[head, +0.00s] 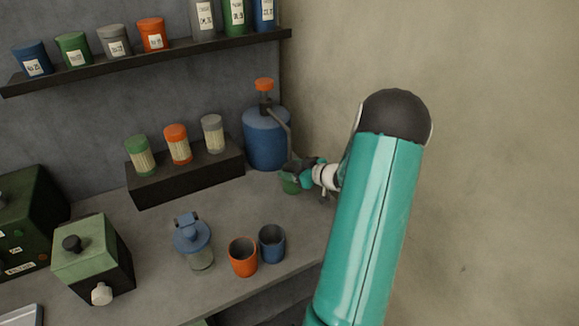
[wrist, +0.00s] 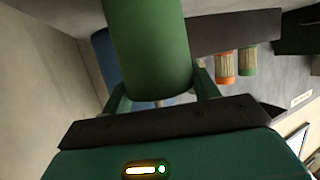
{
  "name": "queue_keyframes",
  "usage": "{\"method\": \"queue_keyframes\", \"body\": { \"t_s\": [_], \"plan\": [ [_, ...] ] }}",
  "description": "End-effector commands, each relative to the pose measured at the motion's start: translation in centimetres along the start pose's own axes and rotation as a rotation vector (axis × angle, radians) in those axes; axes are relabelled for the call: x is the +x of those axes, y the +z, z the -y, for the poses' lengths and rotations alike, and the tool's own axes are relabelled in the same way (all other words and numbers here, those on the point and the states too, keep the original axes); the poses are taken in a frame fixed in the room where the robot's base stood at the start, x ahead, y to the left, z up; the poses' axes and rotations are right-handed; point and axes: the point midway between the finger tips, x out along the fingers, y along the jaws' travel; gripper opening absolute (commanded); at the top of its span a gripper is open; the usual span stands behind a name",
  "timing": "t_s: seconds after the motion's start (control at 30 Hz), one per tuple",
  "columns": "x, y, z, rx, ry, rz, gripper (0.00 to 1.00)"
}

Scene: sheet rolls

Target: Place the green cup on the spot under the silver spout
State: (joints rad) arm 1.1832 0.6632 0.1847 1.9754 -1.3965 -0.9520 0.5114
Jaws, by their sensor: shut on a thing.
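The green cup (head: 291,184) is near the back right of the counter in the head view, partly hidden by my gripper (head: 303,174). My gripper is shut on the cup; the wrist view shows the green cup (wrist: 150,45) between its two fingers. The blue dispenser (head: 266,140) with an orange top stands just behind. Its silver spout (head: 283,128) curves down toward the cup, and its lower end is close to the cup's top. I cannot tell whether the cup touches the counter. The spot under the spout is hidden.
An orange cup (head: 243,257) and a blue cup (head: 271,244) stand in front. A blue-lidded jar (head: 194,241) is to their left. A dark block (head: 186,174) with several jars stands left of the dispenser. The wall (head: 480,160) is close on the right.

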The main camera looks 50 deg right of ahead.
Motion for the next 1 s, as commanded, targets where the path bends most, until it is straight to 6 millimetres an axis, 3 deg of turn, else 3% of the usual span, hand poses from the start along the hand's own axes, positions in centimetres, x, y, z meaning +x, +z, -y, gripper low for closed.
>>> {"method": "queue_keyframes", "body": {
  "t_s": [0.17,0.53,0.57,0.67,1.0],
  "plan": [
    [2.2,-0.6,-1.0,0.001,0.000,-0.001,0.16],
    [2.3,0.1,-0.9,-0.001,-0.001,0.000,0.16],
    [2.3,0.1,-0.9,-0.001,-0.001,0.000,0.62],
    [2.3,0.1,-0.9,-0.001,0.000,0.000,0.82],
    [2.2,-0.2,-0.9,-0.002,0.001,0.000,0.82]
  ]
}}
